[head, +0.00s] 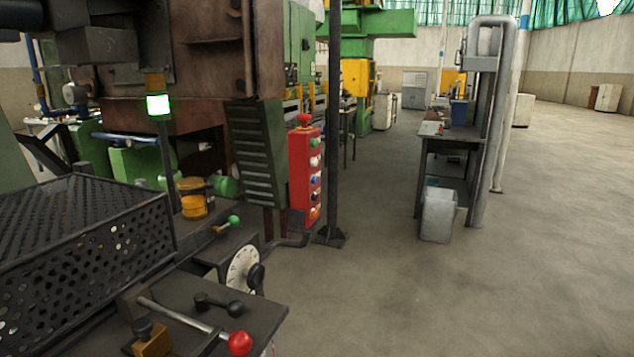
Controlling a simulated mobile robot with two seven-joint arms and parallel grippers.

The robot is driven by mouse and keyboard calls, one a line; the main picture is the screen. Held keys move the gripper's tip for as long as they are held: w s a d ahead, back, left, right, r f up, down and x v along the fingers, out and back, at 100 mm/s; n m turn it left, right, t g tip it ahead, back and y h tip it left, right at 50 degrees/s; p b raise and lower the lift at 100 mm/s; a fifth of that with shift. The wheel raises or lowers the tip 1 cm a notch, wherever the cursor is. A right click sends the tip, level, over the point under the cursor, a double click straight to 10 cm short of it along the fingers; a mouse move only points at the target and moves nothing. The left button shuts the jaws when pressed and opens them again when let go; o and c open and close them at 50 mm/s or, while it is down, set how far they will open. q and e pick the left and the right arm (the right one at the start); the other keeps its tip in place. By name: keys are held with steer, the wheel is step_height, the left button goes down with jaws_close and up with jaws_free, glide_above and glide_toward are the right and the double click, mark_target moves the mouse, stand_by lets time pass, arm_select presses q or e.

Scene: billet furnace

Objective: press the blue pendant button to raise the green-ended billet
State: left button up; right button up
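A red pendant box (302,180) stands upright near the middle of the view, left of a dark post. A column of coloured buttons runs down its right-hand face, with a red mushroom button (304,120) on top. The blue button (314,180) sits about midway down, between paler buttons, with green above and orange at the bottom. Neither of my grippers is in view.
A machine table (200,305) with a red-knobbed lever (239,343), a dial (242,268) and a perforated black guard (90,240) fills the lower left. A dark post (334,120) stands just right of the pendant. Open floor (400,290) lies to the right, before a grey bench press (480,120).

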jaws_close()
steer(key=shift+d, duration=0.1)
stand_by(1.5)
